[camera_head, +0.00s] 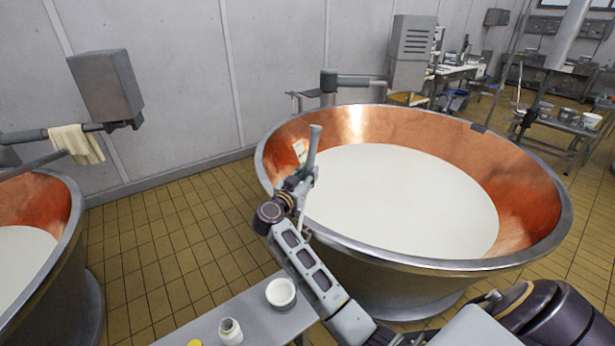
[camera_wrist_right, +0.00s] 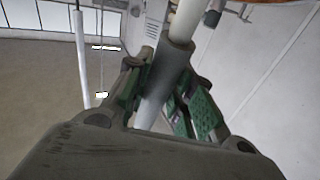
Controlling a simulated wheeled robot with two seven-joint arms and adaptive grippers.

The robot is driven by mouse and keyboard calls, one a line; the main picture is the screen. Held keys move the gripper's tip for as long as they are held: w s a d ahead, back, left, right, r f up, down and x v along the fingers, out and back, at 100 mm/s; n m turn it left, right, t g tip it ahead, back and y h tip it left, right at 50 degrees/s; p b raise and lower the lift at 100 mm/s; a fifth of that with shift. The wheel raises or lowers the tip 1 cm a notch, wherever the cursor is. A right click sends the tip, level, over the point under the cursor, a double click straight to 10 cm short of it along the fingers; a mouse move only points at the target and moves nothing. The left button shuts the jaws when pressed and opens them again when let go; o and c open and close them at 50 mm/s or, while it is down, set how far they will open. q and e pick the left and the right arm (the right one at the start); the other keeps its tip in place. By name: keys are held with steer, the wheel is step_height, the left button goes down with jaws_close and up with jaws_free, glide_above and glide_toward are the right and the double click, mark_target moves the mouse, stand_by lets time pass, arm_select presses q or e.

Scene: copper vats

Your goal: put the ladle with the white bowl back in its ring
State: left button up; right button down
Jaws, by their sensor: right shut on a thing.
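My right gripper (camera_head: 303,182) is shut on the grey handle (camera_head: 314,145) of a ladle, which stands nearly upright at the near left rim of the middle copper vat. In the right wrist view the grey handle (camera_wrist_right: 160,85) runs between the green-padded fingers (camera_wrist_right: 165,105), with a paler shaft at the top. A thin white rod shows just below the gripper and passes behind my arm. A white bowl (camera_head: 281,293) is at the bench below; I cannot tell whether it joins this ladle. I cannot make out the ring. My left gripper is not in view.
The middle vat (camera_head: 400,200) is full of white liquid. Another vat (camera_head: 30,240) stands at the left, below a bar with a cloth (camera_head: 77,144). A grey bench (camera_head: 255,318) at the front holds a small white bottle (camera_head: 230,331). Tiled floor lies between the vats.

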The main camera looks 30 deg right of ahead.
steer(key=shift+w+d+f+b, duration=0.1)
steer(key=shift+d+f+b, duration=0.15)
steer(key=shift+f+b, duration=0.35)
steer(key=shift+w+d+f+b, duration=0.1)
steer(key=shift+d+f+b, duration=0.15)
steer(key=shift+b, duration=0.45)
steer(key=shift+f, duration=0.5)
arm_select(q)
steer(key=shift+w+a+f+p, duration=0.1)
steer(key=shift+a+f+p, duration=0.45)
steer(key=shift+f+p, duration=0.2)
arm_select(e)
steer(key=shift+f, duration=0.5)
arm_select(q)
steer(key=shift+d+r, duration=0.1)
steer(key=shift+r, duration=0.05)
